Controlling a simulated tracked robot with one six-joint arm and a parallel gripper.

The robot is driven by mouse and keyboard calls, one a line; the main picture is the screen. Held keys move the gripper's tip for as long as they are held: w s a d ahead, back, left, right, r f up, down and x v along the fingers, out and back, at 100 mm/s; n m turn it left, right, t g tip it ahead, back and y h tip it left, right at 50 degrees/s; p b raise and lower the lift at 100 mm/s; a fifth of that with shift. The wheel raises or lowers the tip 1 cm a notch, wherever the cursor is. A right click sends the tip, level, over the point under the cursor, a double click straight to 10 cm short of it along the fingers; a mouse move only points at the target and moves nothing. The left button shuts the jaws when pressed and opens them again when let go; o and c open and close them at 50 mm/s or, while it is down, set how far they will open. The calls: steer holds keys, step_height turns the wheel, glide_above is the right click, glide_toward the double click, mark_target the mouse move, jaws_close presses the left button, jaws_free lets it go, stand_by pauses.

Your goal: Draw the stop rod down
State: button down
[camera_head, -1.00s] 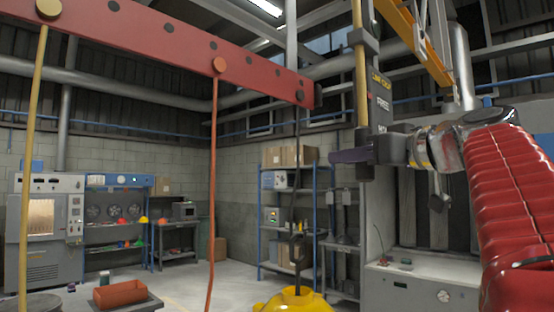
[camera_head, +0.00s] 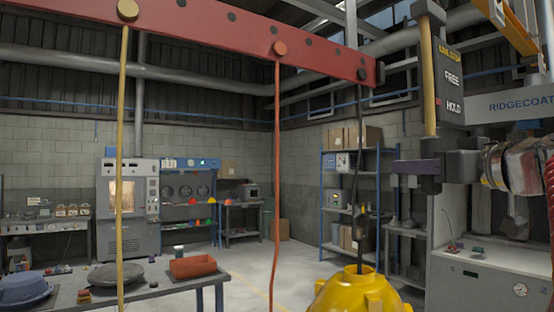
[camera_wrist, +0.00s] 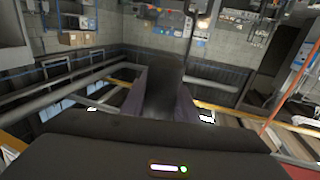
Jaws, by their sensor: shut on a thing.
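The stop rod is a yellow upright rod (camera_head: 429,85) at the upper right of the head view, beside a dark panel (camera_head: 452,95) lettered LINE STOP, FREE and HOLD. A small red mark on the rod's side is close to the level of HOLD. My gripper (camera_head: 425,167) is shut around the dark lower end of the rod, below the panel. In the wrist view a dark grey block (camera_wrist: 165,85) stands between my jaws and hides what lies behind it.
A red beam (camera_head: 220,33) crosses overhead. A yellow cord (camera_head: 121,150) and a red cord (camera_head: 277,150) hang from it. A yellow hood (camera_head: 360,295) hangs on a dark line below the beam's end. A workbench (camera_head: 170,292) stands at lower left. A grey cabinet (camera_head: 490,280) is behind my arm.

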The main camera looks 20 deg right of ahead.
steer(key=shift+f, duration=0.3)
steer(key=shift+f, duration=0.1)
steer(key=c, duration=1.4)
jaws_free()
steer(key=shift+s+r, duration=0.1)
steer(key=shift+r, duration=0.1)
steer(key=shift+s+a+f, duration=0.1)
steer(key=shift+s+a, duration=0.05)
steer(key=shift+s, duration=2.1)
steer(key=shift+s+a+r, duration=0.1)
steer(key=shift+s+a, duration=0.05)
steer(key=shift+s, duration=2.15)
steer(key=shift+s+a+f, duration=0.1)
steer(key=shift+s+a, duration=0.05)
steer(key=shift+s, duration=2.1)
